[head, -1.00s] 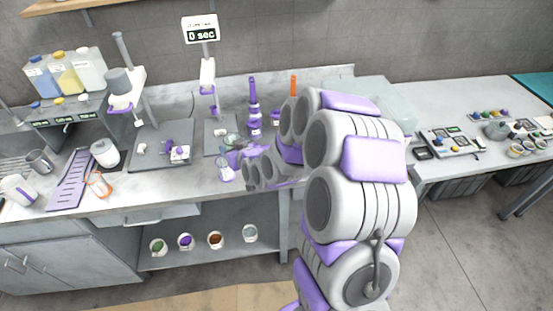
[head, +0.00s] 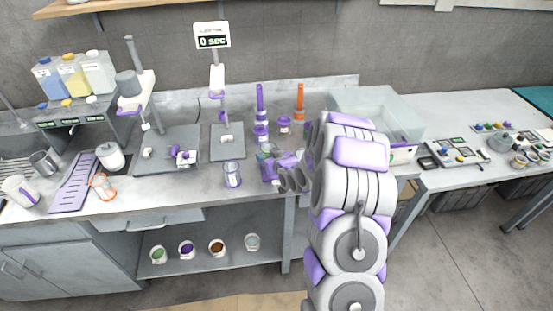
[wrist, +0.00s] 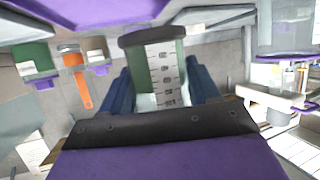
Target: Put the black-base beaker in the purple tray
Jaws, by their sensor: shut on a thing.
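My gripper (wrist: 163,88) is shut on a clear beaker (wrist: 165,72) with a dark band at its upper end in the wrist view, printed scale marks and a greenish tint. The blue fingers press its two sides. In the head view my gripper (head: 275,166) is over the counter's front, right of centre; the held beaker (head: 266,149) shows as greenish glass, partly hidden behind it. The long slotted purple tray (head: 74,184) lies at the counter's left, well left of my gripper. Another clear beaker with purple trim (head: 232,175) stands just left of my gripper.
A white jug (head: 110,157) and an orange-trimmed beaker (head: 103,187) stand by the tray's right side. Stand bases (head: 168,150) with upright poles are between tray and gripper. Purple and orange bottles (head: 299,102) and a clear box (head: 375,108) are behind and right.

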